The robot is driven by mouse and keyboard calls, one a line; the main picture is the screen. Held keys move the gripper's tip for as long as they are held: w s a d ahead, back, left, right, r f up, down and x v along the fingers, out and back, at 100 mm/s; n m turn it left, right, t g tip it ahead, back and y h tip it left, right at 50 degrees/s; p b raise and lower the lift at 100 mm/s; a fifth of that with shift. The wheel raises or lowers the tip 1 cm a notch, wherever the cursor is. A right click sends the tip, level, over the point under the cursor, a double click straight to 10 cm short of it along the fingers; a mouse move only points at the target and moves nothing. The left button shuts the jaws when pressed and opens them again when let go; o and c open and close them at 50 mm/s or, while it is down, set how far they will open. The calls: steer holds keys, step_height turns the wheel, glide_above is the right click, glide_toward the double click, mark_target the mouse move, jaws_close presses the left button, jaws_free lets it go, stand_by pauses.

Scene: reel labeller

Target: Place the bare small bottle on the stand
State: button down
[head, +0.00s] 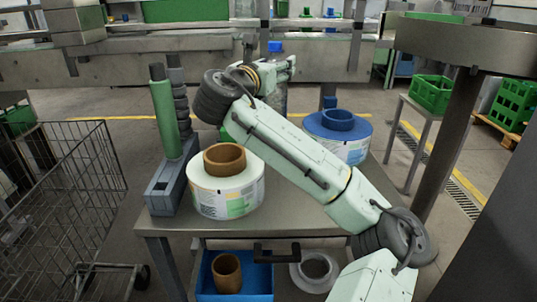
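I cannot make out the bare small bottle on the table, and I cannot tell which thing is the stand. My arm reaches from the lower right across the table and bends at its far end. My gripper cannot be made out beyond that bend. A white label reel (227,194) with a brown core (225,159) lies on the metal table (285,222). A second reel with a blue core (338,120) lies further back on the right, partly behind my arm. A green upright roller (164,118) rises from a grey-blue block (165,191) at the table's left.
Below the table are a blue bin (240,279) with a brown core (227,273) and a grey ring (315,270). A wire cart (62,190) stands at left. A metal post (452,135) and green crates (432,93) stand at right. The front table strip is bare.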

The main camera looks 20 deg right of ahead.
mark_target(274, 105)
steer(key=shift+f, duration=4.9)
steer(key=shift+f, duration=0.15)
steer(key=c, duration=0.7)
jaws_free()
steer(key=shift+r+p, duration=0.3)
steer(key=shift+p, duration=0.05)
steer(key=b+v, duration=0.2)
steer(key=v, duration=1)
steer(key=shift+f+b, duration=0.15)
steer(key=shift+b, duration=0.15)
